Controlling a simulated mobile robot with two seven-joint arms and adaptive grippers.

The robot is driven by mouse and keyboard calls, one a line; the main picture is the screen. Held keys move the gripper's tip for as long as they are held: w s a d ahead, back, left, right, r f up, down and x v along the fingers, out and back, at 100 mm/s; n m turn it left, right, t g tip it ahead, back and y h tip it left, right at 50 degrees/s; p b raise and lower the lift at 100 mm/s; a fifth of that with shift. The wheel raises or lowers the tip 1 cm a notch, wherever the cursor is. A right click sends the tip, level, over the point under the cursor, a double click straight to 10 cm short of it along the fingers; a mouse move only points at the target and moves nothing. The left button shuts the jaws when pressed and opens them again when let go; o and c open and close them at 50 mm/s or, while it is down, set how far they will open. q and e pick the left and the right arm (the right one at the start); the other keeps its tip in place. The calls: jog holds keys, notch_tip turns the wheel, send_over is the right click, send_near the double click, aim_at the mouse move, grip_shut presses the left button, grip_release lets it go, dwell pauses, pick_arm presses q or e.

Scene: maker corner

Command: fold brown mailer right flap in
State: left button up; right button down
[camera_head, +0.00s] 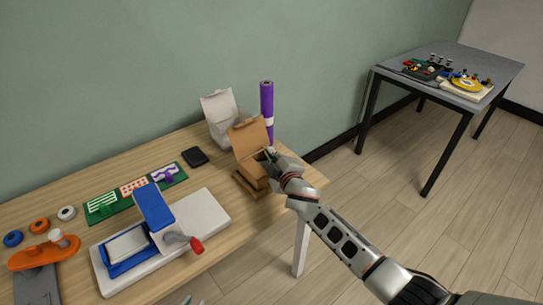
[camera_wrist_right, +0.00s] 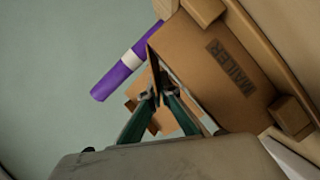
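The brown mailer (camera_head: 247,139) is an open cardboard box with its lid raised, near the right end of the wooden table. In the wrist view its brown panel marked MAILER (camera_wrist_right: 222,75) fills the upper right. My right gripper (camera_head: 269,156) is at the mailer's right side and covers the right flap in the head view. In the wrist view my right gripper's teal fingers (camera_wrist_right: 160,95) converge almost together at the cardboard edge. Whether they touch the flap is unclear. Small greenish tips (camera_head: 187,300) at the bottom edge look like my left gripper, mostly cut off.
A white mailer (camera_head: 219,118) and a purple roll (camera_head: 267,105) stand behind the brown one. A blue and white press (camera_head: 155,217) with a red-tipped handle stands in front left. A black phone-like item (camera_head: 194,157) lies left. A grey table (camera_head: 495,65) is far right.

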jog(key=c, duration=2.4)
grip_release()
jog(key=shift+o, duration=0.2)
jog(key=v, duration=1.2)
jog(key=shift+c, duration=0.3)
